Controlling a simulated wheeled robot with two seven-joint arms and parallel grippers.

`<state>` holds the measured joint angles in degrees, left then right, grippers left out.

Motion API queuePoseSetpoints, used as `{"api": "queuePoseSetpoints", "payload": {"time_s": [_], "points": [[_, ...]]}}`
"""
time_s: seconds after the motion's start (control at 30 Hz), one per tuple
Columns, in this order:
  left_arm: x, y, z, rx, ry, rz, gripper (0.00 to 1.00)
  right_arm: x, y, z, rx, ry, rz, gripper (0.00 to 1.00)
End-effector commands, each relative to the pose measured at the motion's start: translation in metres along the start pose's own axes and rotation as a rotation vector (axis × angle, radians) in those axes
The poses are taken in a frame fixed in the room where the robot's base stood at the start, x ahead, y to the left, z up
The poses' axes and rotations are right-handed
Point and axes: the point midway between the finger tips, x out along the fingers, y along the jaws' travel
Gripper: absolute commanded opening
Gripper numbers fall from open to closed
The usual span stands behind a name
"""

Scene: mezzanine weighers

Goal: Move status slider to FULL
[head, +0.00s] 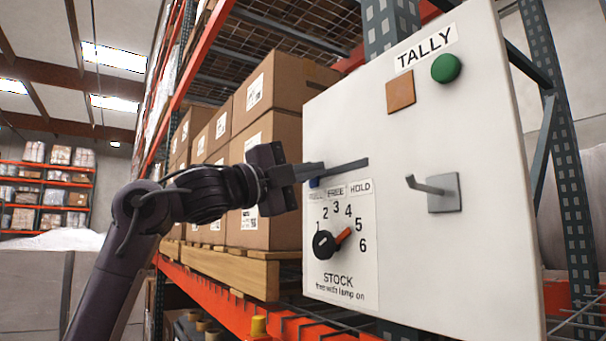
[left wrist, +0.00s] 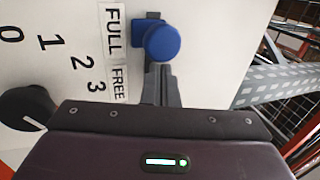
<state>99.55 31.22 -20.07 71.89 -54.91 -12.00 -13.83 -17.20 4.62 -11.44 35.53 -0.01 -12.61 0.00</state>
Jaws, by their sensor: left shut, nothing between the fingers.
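The status slider's blue knob (left wrist: 162,42) sits in a dark slot beside the printed word FULL (left wrist: 112,33) in the left wrist view. In the head view only a little of the blue knob (head: 314,182) shows, at the left end of the slot (head: 350,165), above the labels FREE (head: 338,190) and HOLD (head: 361,187). My left gripper (head: 322,168) is shut and empty. In the left wrist view its fingertips (left wrist: 160,68) are right at the knob's FREE side; I cannot tell whether they touch it. My right gripper is not in view.
The white board (head: 400,135) carries a stock dial (head: 324,244), a green button (head: 446,68), an orange square (head: 400,92) and a grey hook (head: 436,189) jutting out. Stacked boxes (head: 270,140) on a rack shelf stand close behind my left gripper.

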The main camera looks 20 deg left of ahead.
Motion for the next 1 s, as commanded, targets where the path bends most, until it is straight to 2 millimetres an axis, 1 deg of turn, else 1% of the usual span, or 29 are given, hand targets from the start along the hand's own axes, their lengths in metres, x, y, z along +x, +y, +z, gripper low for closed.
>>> {"api": "queuePoseSetpoints", "payload": {"time_s": [0.2, 0.37, 1.0], "points": [[0.000, 0.001, -0.009, 0.002, 0.000, 0.001, 0.00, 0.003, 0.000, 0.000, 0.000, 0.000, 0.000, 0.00], [-0.002, 0.000, -0.011, 0.001, 0.000, 0.000, 0.00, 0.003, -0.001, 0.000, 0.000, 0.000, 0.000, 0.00], [-0.050, -0.015, -0.011, 0.002, 0.000, -0.001, 0.00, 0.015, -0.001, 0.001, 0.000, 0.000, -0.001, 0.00]]}}
